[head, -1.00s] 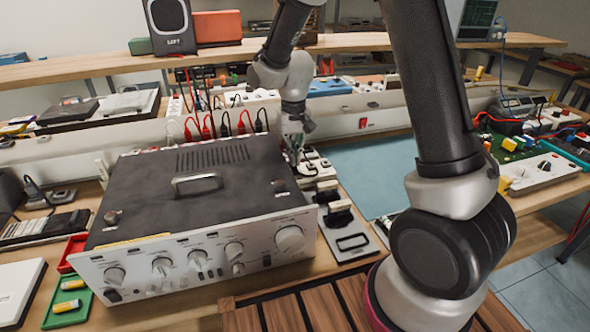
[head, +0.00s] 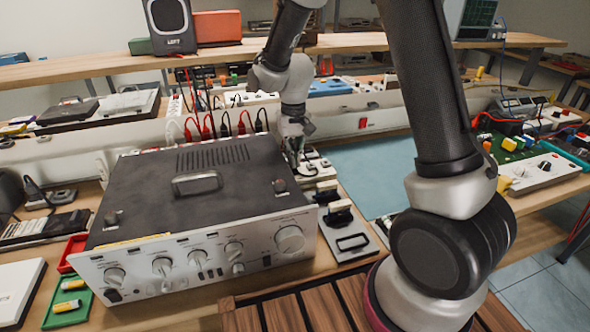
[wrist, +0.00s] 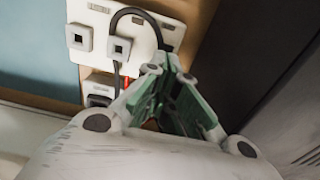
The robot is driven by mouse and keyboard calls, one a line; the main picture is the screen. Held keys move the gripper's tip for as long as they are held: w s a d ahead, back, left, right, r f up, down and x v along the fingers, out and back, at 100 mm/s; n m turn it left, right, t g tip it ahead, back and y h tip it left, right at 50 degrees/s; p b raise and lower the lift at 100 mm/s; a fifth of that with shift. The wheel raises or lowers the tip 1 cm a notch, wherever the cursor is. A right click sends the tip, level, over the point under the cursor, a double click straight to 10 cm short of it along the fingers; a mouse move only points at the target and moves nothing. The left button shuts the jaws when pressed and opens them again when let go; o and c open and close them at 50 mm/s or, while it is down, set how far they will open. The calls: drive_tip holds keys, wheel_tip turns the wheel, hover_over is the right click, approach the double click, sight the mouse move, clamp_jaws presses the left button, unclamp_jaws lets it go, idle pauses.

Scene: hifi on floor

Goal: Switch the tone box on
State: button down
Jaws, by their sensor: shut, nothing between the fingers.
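No label in view reads tone box, so I cannot tell for sure which device it is. A small white panel (head: 316,166) lies beside the back right corner of the silver-fronted amplifier. In the wrist view this white panel (wrist: 98,14) carries two square grey pieces (wrist: 119,48) and an arching black cable (wrist: 143,14). My gripper (head: 293,162) points down between the amplifier and the panel, its fingers shut and empty. In the wrist view my gripper (wrist: 163,68) overlaps the panel's lower edge. I cannot tell whether it touches anything, and its fingers hide what lies beneath.
The large black-topped amplifier (head: 145,190) stands left of my gripper. A power strip with red and black plugs (head: 222,125) runs behind it. A black-handled plate (head: 352,243) lies in front of the panel. A clear blue mat (head: 375,170) is to the right.

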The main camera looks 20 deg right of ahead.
drive_tip(key=shift+f, duration=0.75)
drive_tip(key=shift+r, duration=0.1)
idle(0.3)
drive_tip(key=shift+r, duration=3.4)
drive_tip(key=shift+n+g, duration=0.6)
drive_tip(key=shift+n, duration=0.1)
drive_tip(key=s, duration=0.1)
drive_tip(key=s+d, duration=0.1)
drive_tip(key=s, duration=0.2)
drive_tip(key=shift+s+d+f, duration=0.1)
drive_tip(key=shift+d+f, duration=0.1)
drive_tip(key=shift+f, duration=0.1)
drive_tip(key=s+d+r+t, duration=0.2)
drive_tip(key=s+d+r, duration=0.2)
drive_tip(key=s, duration=0.3)
drive_tip(key=s+d+r+m+t, duration=0.1)
drive_tip(key=s+d+r, duration=0.4)
drive_tip(key=s+r, duration=0.2)
drive_tip(key=s+d+r+t, duration=0.2)
drive_tip(key=s+d+r, duration=0.2)
drive_tip(key=s, duration=0.3)
drive_tip(key=shift+s+d+r+t, duration=0.3)
drive_tip(key=shift+s+r, duration=0.1)
drive_tip(key=shift+r, duration=0.5)
